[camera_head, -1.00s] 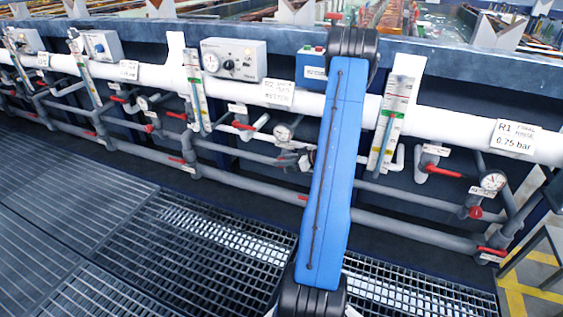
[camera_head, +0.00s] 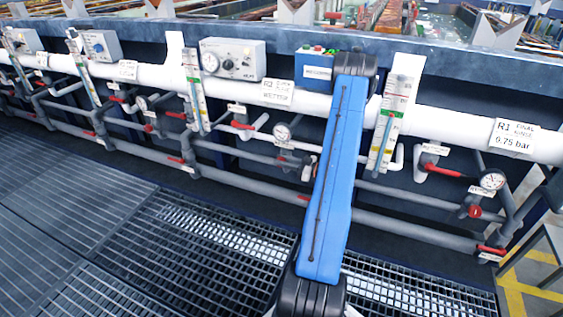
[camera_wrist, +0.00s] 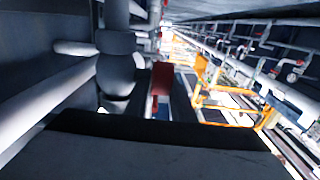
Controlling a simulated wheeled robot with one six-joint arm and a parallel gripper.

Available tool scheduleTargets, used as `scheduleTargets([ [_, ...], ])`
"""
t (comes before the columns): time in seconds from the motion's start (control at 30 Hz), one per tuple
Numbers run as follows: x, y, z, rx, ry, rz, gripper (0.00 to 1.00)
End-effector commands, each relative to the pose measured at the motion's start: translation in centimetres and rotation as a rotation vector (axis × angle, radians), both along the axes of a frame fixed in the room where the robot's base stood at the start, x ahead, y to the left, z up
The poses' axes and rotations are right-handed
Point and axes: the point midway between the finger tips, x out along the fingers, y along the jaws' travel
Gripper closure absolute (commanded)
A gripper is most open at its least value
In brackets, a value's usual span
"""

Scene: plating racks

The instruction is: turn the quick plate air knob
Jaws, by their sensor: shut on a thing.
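In the wrist view, my gripper (camera_wrist: 163,100) is at a red handle (camera_wrist: 162,77), which shows between its dark fingers beside a grey vertical pipe fitting (camera_wrist: 117,70). The gripper is shut on this red handle. Its dark body fills the bottom of the view and hides the lower part of the handle. In the head view my blue arm link reaches toward the pipes and hides most of the gripper. No label there reads clearly as quick plate air, so I cannot tell from that view which knob this is.
Grey pipes with several red valve handles (camera_head: 447,171) run along the tank front. A control box (camera_head: 233,59), a blue box (camera_head: 313,72), a flow tube (camera_head: 388,128) and a gauge (camera_head: 491,180) are close by. Floor grating (camera_head: 215,236) lies in front, clear.

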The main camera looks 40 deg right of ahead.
Motion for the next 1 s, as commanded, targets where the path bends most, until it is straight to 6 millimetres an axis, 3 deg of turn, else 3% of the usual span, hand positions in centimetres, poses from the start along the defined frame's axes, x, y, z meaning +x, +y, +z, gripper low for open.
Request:
scheduleTargets([
  [0.27,0.0,0.0,0.03,0.001,-0.003,0.0,1.0],
  [0.3,-0.01,-0.01,0.03,0.001,-0.003,0.0,0.73],
  [0.33,-0.01,-0.01,0.03,0.001,-0.003,0.0,0.7],
  [0.73,0.03,0.0,0.07,-0.008,0.015,0.001,0.7],
  [1.0,0.24,0.1,0.26,-0.061,0.14,0.002,0.7],
])
